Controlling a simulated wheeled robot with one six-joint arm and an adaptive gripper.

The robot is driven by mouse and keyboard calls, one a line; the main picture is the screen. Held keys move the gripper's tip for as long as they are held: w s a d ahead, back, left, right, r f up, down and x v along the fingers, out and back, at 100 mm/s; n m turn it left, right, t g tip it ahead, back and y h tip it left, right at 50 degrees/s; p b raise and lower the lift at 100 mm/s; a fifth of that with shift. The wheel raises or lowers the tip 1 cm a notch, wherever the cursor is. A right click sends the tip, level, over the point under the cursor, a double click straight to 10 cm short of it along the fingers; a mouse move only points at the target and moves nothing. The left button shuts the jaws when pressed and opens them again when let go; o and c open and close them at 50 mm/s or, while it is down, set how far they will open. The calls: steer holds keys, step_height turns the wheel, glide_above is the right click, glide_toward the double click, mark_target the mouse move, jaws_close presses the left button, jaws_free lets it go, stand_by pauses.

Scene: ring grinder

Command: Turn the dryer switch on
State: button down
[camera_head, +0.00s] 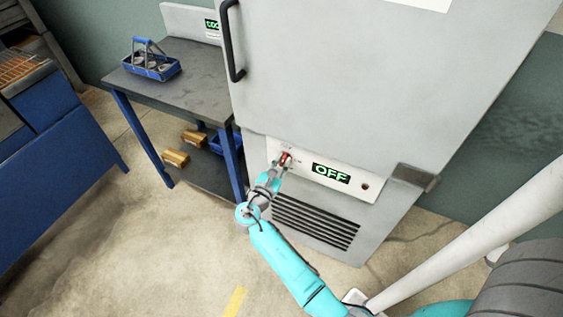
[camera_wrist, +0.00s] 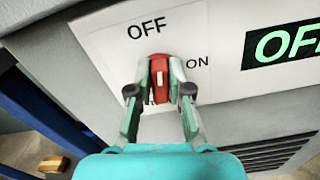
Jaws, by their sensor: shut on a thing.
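The dryer (camera_head: 330,70) is a large grey cabinet with a white control panel (camera_head: 374,188) low on its front. Its red rotary switch (camera_wrist: 159,78) sits on the panel; its white mark points up, near the OFF label (camera_wrist: 147,29). The ON label (camera_wrist: 198,61) is to the right of the switch. The green display (camera_head: 331,173) reads OFF. My gripper (camera_wrist: 160,90) is shut on the red switch, one finger on each side. In the head view the switch (camera_head: 285,158) is partly hidden by my gripper.
A dark table (camera_head: 185,75) with blue legs stands left of the dryer, holding a blue carrier (camera_head: 152,66). Brass-coloured blocks (camera_head: 176,158) and a blue bin lie on its lower shelf. A vent grille (camera_head: 315,224) is below the panel. Floor is open in front.

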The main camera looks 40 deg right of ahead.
steer(key=m, duration=0.4)
steer(key=shift+s+d+m, duration=0.1)
steer(key=shift+s+m, duration=0.1)
steer(key=shift+m, duration=0.1)
steer(key=shift+s+d+f+m, duration=0.1)
steer(key=shift+f+m, duration=0.1)
steer(key=shift+m, duration=1.55)
steer(key=shift+s+a+f+m, duration=0.1)
steer(key=shift+f+m, duration=0.05)
steer(key=shift+m, duration=1.65)
steer(key=shift+s+d+f+m, duration=0.1)
steer(key=shift+f+m, duration=0.1)
steer(key=shift+m, duration=1.55)
steer(key=c, duration=1.1)
jaws_free()
